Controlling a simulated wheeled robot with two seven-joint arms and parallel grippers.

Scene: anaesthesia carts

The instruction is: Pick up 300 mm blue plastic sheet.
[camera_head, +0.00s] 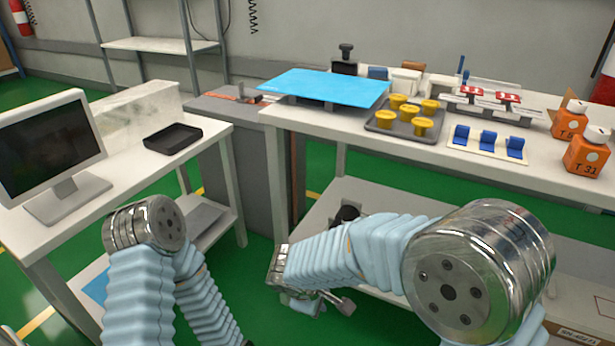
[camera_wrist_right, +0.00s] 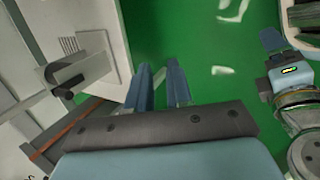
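The blue plastic sheet (camera_head: 328,88) lies flat and raised on the left end of the long white table, with its front edge near the table's front. My right gripper (camera_head: 322,302) hangs low in front of that table, well below and apart from the sheet. In the right wrist view its two blue fingers (camera_wrist_right: 160,85) stand apart with only green floor between them, so it is open and empty. My left arm comes in at lower left and bends down out of the head view. Its fingers are not clear.
The long table also holds a grey tray of yellow cups (camera_head: 401,145), blue parts on a white plate (camera_head: 487,156) and orange bottles (camera_head: 587,152). At left, a side table carries a monitor (camera_head: 48,142) and a black tray (camera_head: 172,138). A grey cabinet (camera_head: 262,160) stands between the tables.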

